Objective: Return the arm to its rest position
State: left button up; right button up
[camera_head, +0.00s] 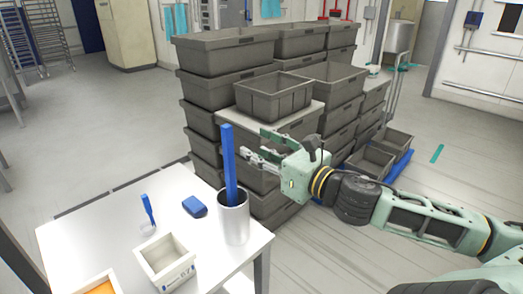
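My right arm (425,215) comes in from the right edge and reaches toward the middle of the view. Its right gripper (254,144) is open, with its two fingers spread apart and nothing between them. It is in the air in front of the stacked grey crates, just right of the tall blue stick in the metal cup. My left gripper does not show.
A white table (95,235) holds a metal cup (234,222) with a blue stick (229,165), a blue block (194,207), a blue brush-like tool (148,210) and a white box (165,258). Stacked grey crates (225,52) stand behind. Floor at right (470,150) is mostly clear.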

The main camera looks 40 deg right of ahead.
jog(key=shift+s, duration=0.1)
dwell(0.7)
